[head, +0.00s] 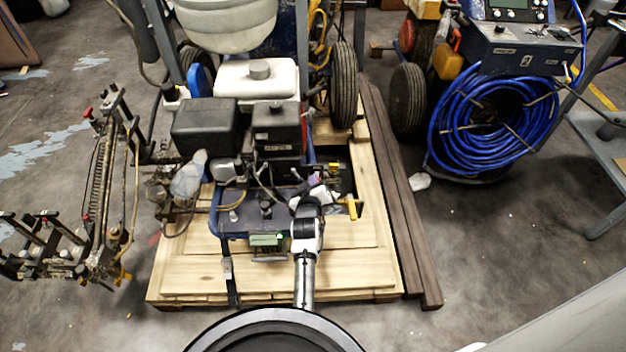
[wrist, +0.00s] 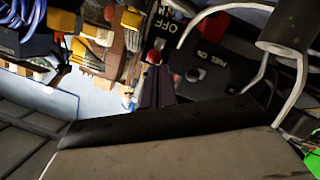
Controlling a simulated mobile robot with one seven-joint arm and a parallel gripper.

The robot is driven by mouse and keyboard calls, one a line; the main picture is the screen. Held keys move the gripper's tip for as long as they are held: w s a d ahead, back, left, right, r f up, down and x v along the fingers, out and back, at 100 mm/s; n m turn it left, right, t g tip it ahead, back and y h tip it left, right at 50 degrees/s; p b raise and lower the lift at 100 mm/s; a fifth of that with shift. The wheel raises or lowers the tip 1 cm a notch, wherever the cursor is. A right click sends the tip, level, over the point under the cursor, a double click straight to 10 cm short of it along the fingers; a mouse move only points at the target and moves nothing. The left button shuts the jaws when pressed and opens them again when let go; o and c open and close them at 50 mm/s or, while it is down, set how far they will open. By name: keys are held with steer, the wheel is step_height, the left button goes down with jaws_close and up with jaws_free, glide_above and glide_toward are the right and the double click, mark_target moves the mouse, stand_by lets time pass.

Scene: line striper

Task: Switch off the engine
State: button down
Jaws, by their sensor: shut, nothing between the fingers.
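The line striper's engine sits on the pallet in the head view, with a white tank (head: 257,80) and a black box-shaped cover (head: 205,125). My gripper (head: 318,194) reaches up to the near side of the engine; its fingertips are hard to make out there. In the wrist view my gripper (wrist: 157,86) is shut and empty, its dark fingers close to a black switch panel (wrist: 222,72). The panel carries white "OFF" lettering and another white label. A small dark knob (wrist: 194,75) shows on it. I cannot tell whether the fingers touch the panel, or the switch's position.
The wooden pallet (head: 180,275) lies under the machine, with dark planks (head: 400,215) along its right side. A spring-and-rod assembly (head: 105,165) stands at left. A blue hose coil (head: 450,130) is at right. Cables and a yellow-handled valve (head: 352,207) crowd the gripper.

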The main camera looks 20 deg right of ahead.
steer(key=shift+s+f, duration=0.1)
steer(key=shift+f, duration=0.1)
steer(key=shift+s+a+f+b, duration=0.1)
steer(key=shift+s+f+b, duration=0.1)
steer(key=shift+f+b, duration=0.35)
steer(key=shift+s+f+b, duration=0.2)
steer(key=shift+f+b, duration=0.15)
steer(key=shift+f, duration=0.35)
steer(key=shift+r, duration=0.25)
